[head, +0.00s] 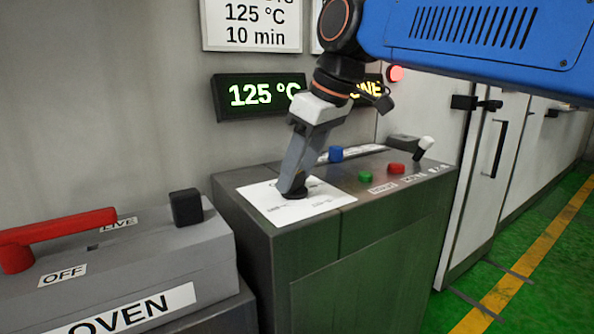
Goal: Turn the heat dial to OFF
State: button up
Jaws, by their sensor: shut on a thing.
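The heat dial (295,193) is a dark round knob on a white label plate (325,200) on top of the green-grey console. My gripper (293,187) points down at it, with its grey fingers shut on the dial. The fingers and the dial's small size hide which way its pointer faces. The printing on the plate is too small to read, so I cannot tell which mark is OFF. A lit display (240,95) on the wall behind reads 125 °C.
A grey OVEN box (210,245) with a red lever (60,225) and a black block (186,207) stands at the left. A blue knob (336,153), green button (365,177), red button (396,168) and white-tipped lever (425,144) share the console. Green floor lies right.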

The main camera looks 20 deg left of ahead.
jog(key=n, duration=0.2)
jog(key=n+g, duration=0.1)
jog(key=n, duration=0.1)
jog(key=n+g, duration=0.1)
jog(key=n, duration=0.1)
jog(key=shift+w, duration=0.3)
jog(key=n+g, duration=0.1)
jog(key=n, duration=0.2)
jog(key=n+g+h, duration=0.1)
jog(key=n, duration=0.2)
jog(key=shift+w+a+n+g+h, duration=0.1)
jog(key=shift+w+n+g+h, duration=0.05)
jog(key=shift+n+g+h, duration=0.2)
jog(key=o, duration=1)
jog(key=shift+o, duration=0.2)
jog(key=shift+r, duration=0.1)
